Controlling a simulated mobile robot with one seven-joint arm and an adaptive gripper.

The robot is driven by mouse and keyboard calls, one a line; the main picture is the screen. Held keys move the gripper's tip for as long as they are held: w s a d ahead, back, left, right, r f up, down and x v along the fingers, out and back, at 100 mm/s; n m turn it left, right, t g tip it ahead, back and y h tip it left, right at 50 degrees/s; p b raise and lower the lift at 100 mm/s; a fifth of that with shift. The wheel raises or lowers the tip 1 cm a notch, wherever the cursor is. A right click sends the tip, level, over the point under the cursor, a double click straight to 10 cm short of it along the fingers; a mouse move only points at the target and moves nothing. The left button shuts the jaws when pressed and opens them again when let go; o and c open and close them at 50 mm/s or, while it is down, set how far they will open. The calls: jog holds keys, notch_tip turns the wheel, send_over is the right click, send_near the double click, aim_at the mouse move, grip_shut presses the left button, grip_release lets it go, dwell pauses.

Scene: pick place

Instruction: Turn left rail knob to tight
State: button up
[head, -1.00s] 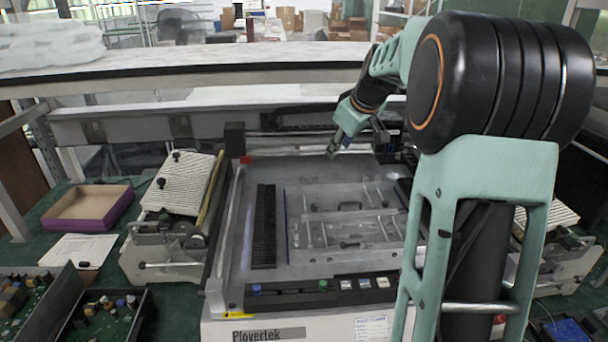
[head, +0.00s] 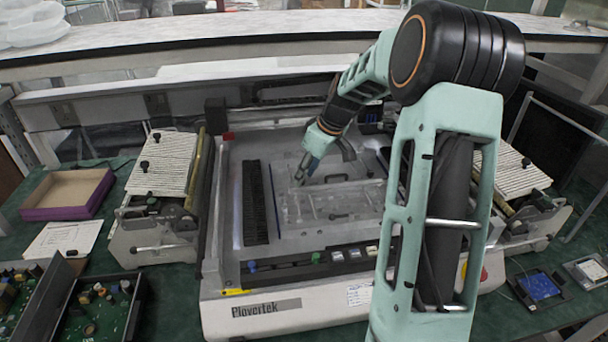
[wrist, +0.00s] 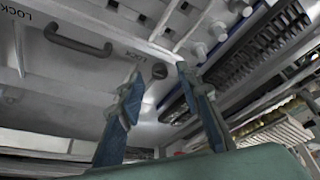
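In the head view my gripper (head: 304,171) is over the left back part of the clear fixture plate (head: 300,208), where the knob is too small to make out.
A dark handle (wrist: 76,42) stands up from the plate near the knob. A black slotted rail (head: 256,205) runs along the plate's left side. Side feeders (head: 162,165) flank the machine. A purple-edged box (head: 66,193) stands at the left.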

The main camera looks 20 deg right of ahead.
jog(key=shift+w+a+f, duration=0.15)
jog(key=shift+f, duration=0.35)
grip_shut()
